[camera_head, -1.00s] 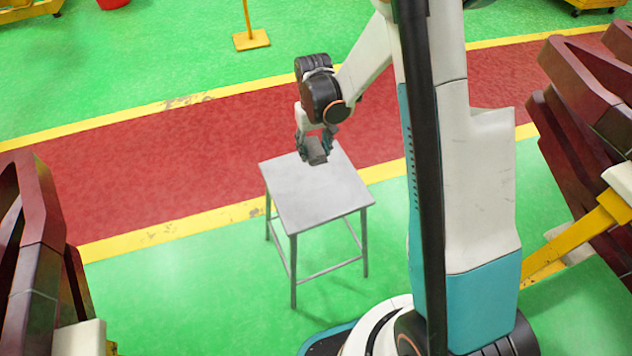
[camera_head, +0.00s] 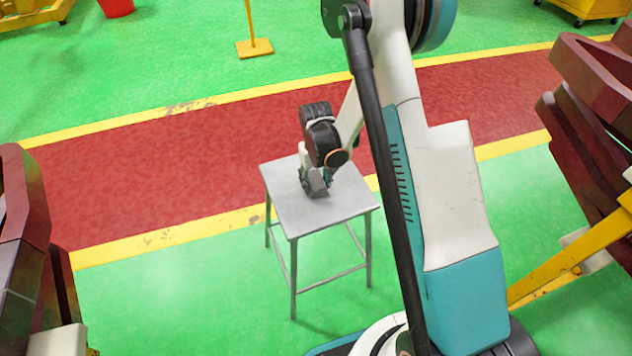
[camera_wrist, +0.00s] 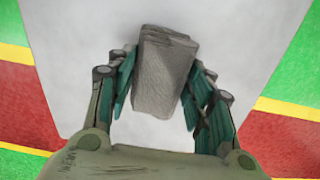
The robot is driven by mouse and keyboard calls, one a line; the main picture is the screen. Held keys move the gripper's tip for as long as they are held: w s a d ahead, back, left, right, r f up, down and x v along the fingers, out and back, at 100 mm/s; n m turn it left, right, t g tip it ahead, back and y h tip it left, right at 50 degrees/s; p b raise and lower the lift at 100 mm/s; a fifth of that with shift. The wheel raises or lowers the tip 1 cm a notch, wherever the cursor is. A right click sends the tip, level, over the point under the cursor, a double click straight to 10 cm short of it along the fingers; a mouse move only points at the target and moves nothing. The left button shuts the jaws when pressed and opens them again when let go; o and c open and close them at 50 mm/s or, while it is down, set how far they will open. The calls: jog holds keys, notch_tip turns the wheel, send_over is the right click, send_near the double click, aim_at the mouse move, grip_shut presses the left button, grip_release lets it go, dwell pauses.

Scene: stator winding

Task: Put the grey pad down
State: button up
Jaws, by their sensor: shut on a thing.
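The grey pad (camera_wrist: 161,75) is a rough grey block between my gripper's two teal fingers in the wrist view. My gripper (camera_head: 317,188) is shut on it, low over the top of the small grey table (camera_head: 340,210). The pad also shows in the head view (camera_head: 318,190), partly covered by the gripper. The pad looks at or very close to the tabletop; I cannot tell whether it touches. The table top (camera_wrist: 75,60) fills most of the wrist view and is otherwise bare.
A red walkway (camera_head: 130,185) with yellow edges runs behind the table over a green floor. Dark red structures (camera_head: 590,100) stand at the right and left (camera_head: 25,240). A yellow post base (camera_head: 254,47) stands farther back. The front of the tabletop is clear.

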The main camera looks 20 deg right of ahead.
jog(key=o, duration=1)
jog(key=shift+o, duration=0.2)
notch_tip(320, 180, up, 13)
jog(key=p, duration=0.5)
notch_tip(320, 180, up, 18)
jog(key=f+t, duration=0.1)
jog(key=t, duration=0.2)
send_over(316, 180)
jog(key=s, duration=0.8)
jog(key=s+r+t, duration=0.2)
jog(key=s+r, duration=0.1)
jog(key=s, duration=0.4)
jog(key=s+r+t, duration=0.2)
jog(key=s+r, duration=0.2)
jog(key=s, duration=0.4)
jog(key=shift+r, duration=0.25)
